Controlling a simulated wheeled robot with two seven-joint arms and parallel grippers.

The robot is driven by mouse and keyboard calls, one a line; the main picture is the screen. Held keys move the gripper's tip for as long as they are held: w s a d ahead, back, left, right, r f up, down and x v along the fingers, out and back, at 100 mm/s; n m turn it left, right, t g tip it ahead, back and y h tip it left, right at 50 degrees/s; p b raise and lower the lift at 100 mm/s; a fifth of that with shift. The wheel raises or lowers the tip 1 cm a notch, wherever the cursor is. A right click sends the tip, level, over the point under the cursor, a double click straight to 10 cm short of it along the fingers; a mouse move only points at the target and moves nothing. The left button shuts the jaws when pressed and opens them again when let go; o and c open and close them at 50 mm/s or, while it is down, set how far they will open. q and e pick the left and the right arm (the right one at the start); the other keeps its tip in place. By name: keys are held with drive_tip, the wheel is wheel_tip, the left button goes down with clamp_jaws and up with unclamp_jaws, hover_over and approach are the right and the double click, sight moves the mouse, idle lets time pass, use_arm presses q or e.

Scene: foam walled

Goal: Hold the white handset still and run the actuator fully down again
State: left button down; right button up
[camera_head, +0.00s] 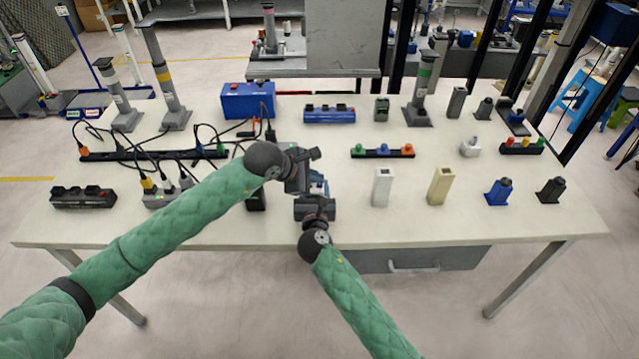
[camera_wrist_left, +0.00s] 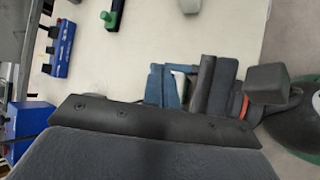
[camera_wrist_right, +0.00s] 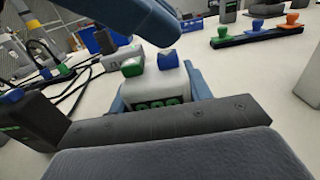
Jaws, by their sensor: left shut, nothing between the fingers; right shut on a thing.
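The white handset (camera_wrist_right: 158,88) has a green button and a blue button on top. My right gripper (camera_wrist_right: 160,98) is shut on it, a blue finger on each side, and it looks upright. My left gripper (camera_head: 316,181) is shut and empty, just above my right gripper in the head view. In the right wrist view its dark body and blue-grey finger hang over the handset; contact with a button cannot be told. Grey actuator columns stand at the back: a tall yellow-banded one (camera_head: 166,80), a shorter one (camera_head: 118,97) and a green-banded one (camera_head: 422,88). Which one the handset drives is unclear.
A black box (camera_wrist_right: 28,122) stands left of the handset. Black cables run from a power strip (camera_head: 100,155) across the table's left side. A white block (camera_head: 382,187) and a beige block (camera_head: 440,186) stand to the right. The front right table edge is clear.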

use_arm(q)
drive_tip(key=shift+f, duration=0.4)
idle(0.3)
drive_tip(key=shift+r, duration=0.15)
idle(3.0)
drive_tip(key=shift+r, duration=0.8)
wheel_tip(320, 180, up, 5)
idle(0.5)
idle(0.5)
use_arm(e)
drive_tip(key=o, duration=1.1)
